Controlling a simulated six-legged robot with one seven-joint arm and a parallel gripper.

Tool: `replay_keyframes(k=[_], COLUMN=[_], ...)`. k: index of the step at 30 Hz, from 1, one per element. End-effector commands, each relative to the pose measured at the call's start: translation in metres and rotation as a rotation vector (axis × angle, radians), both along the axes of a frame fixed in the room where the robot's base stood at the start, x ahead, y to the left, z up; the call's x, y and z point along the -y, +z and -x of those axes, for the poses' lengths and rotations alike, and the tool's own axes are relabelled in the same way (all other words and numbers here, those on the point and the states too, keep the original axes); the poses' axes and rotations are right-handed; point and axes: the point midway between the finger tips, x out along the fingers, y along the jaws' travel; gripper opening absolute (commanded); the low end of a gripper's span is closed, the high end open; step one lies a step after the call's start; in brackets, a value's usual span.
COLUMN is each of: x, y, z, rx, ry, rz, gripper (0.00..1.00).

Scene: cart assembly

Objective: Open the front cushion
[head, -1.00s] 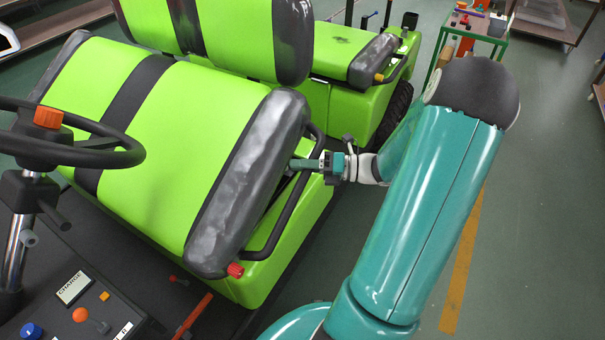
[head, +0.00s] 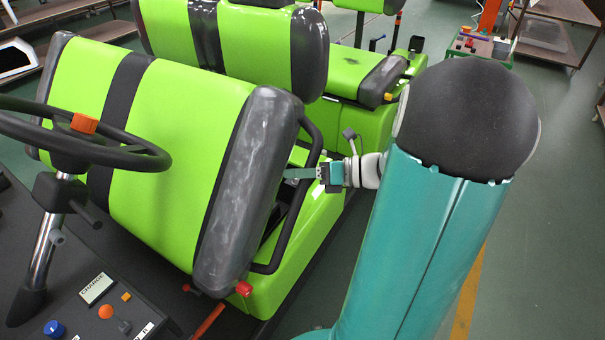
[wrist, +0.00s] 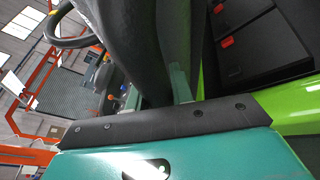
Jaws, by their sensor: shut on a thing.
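The front cushion (head: 165,135) is bright green with dark stripes and a grey padded right end. It is tilted up, with a gap between it and the green seat base (head: 325,215). My gripper (head: 290,174) is at the cushion's right end, its teal fingers reaching behind the grey padding, and is shut on it. The exact contact is hidden in the head view. In the wrist view the dark cushion edge (wrist: 115,35) fills the upper middle, and my gripper (wrist: 165,88) meets it from below. A black compartment with red tabs (wrist: 262,45) shows under the cushion.
A black side rail (head: 298,200) stands close to my gripper. The steering wheel (head: 140,160) and control panel (head: 110,305) are at left. A red knob (head: 243,288) sits low by the cushion. A rear seat (head: 350,75) stands behind. The floor at right is open.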

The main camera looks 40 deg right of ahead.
Motion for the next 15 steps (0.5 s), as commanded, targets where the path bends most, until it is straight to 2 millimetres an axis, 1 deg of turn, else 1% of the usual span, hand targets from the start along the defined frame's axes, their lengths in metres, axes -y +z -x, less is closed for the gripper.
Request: replay_keyframes(k=[6,15], x=[-0.007,-0.0107], y=[0.0055,0.0072], z=[0.0031,0.0037], rx=[0.011,0.016], ry=[0.0,0.006], rz=[0.029,0.031], gripper=[0.0,0.0])
